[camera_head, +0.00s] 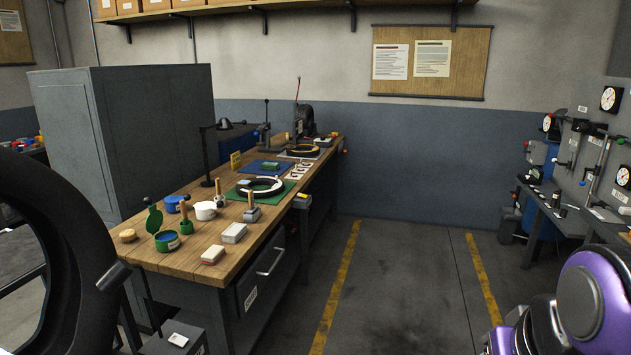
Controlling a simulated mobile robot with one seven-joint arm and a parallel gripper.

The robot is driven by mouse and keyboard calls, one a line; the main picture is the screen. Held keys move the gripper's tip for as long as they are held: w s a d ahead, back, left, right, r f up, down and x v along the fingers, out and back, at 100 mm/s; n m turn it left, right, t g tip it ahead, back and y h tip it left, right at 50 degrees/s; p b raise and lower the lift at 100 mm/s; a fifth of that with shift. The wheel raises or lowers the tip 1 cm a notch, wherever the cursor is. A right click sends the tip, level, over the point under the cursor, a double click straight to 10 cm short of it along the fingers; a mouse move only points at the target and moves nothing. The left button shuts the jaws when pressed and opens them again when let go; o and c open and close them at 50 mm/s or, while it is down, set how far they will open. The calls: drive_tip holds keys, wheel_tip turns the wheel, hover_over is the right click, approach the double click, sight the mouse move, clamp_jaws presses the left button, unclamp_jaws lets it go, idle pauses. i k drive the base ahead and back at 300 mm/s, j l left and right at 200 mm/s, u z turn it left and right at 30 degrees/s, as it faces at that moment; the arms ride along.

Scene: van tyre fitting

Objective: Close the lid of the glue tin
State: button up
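A small green tin (167,242) stands near the left front corner of the wooden workbench (185,262); it looks like the glue tin. Its top is open and shows a blue inside. A round green lid (154,219) with a dark knob stands raised, roughly upright, at the tin's left back edge. My gripper is not in view. Only a purple and grey part of my arm shows at the lower right, well away from the bench.
Close by on the bench are a wooden-handled tool on a green base (186,226), a white pot (205,210), a blue container (173,204), a round tan piece (128,236) and small boxes (233,233). A black tyre (60,260) stands left. The floor (395,285) right of the bench is clear.

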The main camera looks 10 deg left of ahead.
sight(154, 221)
drive_tip(key=i+u, duration=0.1)
drive_tip(key=i, duration=1.05)
drive_tip(key=i+l+u, duration=0.1)
drive_tip(key=i+u, duration=0.35)
drive_tip(key=i+l+u, duration=0.2)
drive_tip(key=u, duration=0.2)
drive_tip(key=i+l, duration=0.05)
drive_tip(key=i, duration=0.05)
